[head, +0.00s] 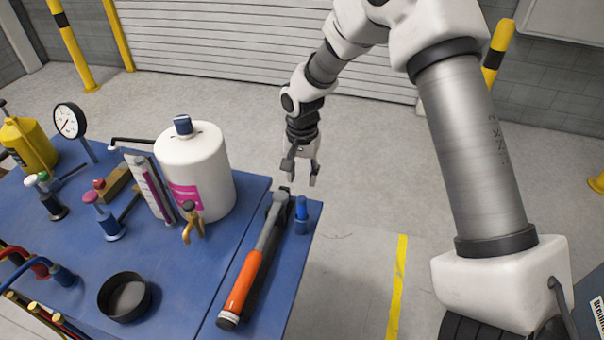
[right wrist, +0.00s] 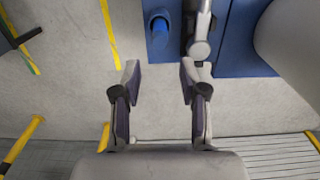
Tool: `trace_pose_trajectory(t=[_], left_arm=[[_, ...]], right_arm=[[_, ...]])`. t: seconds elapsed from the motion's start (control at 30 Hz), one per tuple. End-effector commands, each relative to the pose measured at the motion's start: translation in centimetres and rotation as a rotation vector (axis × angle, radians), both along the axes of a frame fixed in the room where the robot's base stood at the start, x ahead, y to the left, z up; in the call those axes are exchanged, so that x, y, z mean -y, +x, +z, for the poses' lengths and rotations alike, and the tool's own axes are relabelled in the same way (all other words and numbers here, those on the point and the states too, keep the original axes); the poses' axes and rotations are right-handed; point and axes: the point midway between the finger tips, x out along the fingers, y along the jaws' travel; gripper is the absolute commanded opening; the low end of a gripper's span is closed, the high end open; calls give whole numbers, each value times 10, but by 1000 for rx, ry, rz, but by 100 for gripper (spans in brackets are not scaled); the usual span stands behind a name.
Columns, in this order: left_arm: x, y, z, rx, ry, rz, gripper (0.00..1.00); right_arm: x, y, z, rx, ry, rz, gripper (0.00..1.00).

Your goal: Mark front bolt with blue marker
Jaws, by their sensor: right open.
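The blue marker (head: 302,208) stands upright at the right edge of the blue worktop, beside a hammer. It also shows in the right wrist view (right wrist: 160,27), at the top and roughly in line with the gap between my fingers. My right gripper (head: 301,174) is open and empty, above and just beyond the marker, apart from it. Its two spread fingers also show in the right wrist view (right wrist: 160,76), with bare floor between them. I cannot make out a front bolt in either view. My left gripper is not in view.
The hammer (head: 240,287) with an orange handle lies close left of the marker. A large white bottle (head: 200,165), a gauge (head: 69,121), a black ring-shaped dish (head: 124,296) and several valves crowd the blue worktop (head: 185,282). Open floor lies right of it.

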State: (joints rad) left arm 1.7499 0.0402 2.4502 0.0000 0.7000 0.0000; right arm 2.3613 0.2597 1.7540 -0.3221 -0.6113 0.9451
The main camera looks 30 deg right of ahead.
Motion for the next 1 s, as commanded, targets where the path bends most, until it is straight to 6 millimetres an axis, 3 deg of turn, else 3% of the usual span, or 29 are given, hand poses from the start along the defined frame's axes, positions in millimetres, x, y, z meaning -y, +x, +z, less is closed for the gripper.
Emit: trace_pose_trajectory(t=[0.17, 0.47, 0.7, 1.0], left_arm=[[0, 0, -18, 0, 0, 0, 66], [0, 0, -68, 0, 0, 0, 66], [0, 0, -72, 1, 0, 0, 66], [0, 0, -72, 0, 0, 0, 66]], right_arm=[[0, -1, -18, -4, 0, -3, 43], [0, -1, -73, -4, 0, -1, 43], [0, -1, -98, -5, 0, -1, 43], [0, -1, -100, -4, 0, -1, 43]])
